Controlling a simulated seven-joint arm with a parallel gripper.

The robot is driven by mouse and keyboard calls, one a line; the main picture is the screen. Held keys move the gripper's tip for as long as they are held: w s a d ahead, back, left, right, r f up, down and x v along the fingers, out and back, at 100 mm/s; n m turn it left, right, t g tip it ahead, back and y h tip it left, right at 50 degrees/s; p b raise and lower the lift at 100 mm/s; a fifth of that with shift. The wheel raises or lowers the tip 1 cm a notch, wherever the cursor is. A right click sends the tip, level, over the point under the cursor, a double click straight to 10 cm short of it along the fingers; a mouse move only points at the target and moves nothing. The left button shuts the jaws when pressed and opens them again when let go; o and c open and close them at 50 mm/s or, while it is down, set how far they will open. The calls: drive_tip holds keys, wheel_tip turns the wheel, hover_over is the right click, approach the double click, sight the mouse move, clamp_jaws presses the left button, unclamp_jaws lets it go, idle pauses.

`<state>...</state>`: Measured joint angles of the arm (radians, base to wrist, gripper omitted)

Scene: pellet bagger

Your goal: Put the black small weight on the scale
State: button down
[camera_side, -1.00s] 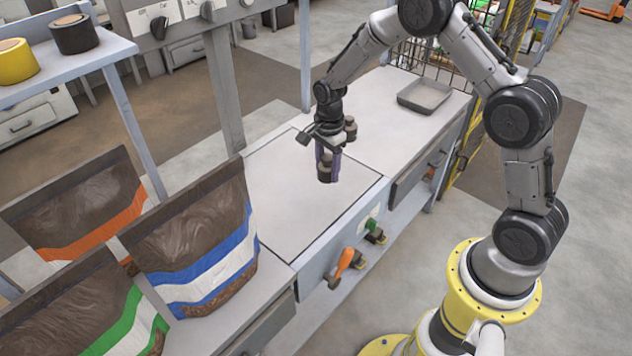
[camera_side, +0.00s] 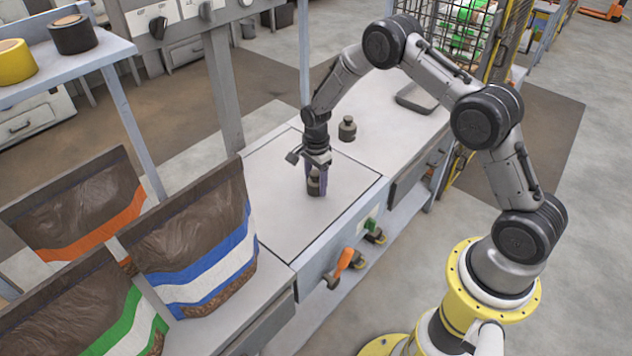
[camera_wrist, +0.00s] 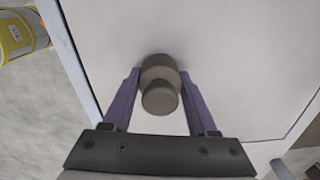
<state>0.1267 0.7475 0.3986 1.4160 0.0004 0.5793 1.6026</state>
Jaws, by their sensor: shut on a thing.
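The scale is the flat, pale plate with a dark outline (camera_side: 275,208) set in the bench top; its surface also fills most of the wrist view (camera_wrist: 245,60). My gripper (camera_side: 316,188) is shut on a small dark grey-brown weight (camera_side: 314,182), with purple fingers on both sides of it. The held weight looks upright and is over the plate, at or very near its surface; I cannot tell whether it touches. In the wrist view the weight (camera_wrist: 160,85) is between the fingertips of my gripper (camera_wrist: 160,78).
Another dark weight with a knob (camera_side: 347,128) stands on the bench just beyond the plate's far right edge. A grey tray (camera_side: 415,103) is further back. Filled bags (camera_side: 205,245) stand at the left.

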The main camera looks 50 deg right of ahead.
sight(316, 172)
drive_tip(key=shift+c, duration=0.9)
unclamp_jaws()
drive_tip(key=shift+f, duration=0.15)
wheel_tip(316, 172, up, 13)
drive_tip(key=shift+f, duration=0.2)
drive_tip(key=s+a+r+n+t, duration=0.2)
drive_tip(key=s+r+n, duration=0.4)
drive_tip(key=r, duration=0.4)
drive_tip(key=s+a+r+n+t, duration=0.15)
drive_tip(key=s+r+n, duration=0.25)
drive_tip(key=s+r, duration=0.45)
drive_tip(key=s+a+r+n+t, duration=0.2)
drive_tip(key=s+n, duration=0.7)
drive_tip(key=s, duration=0.8)
drive_tip(key=shift+s+a+r+n, duration=0.3)
drive_tip(key=shift+a+n, duration=0.05)
drive_tip(key=shift+n, duration=0.05)
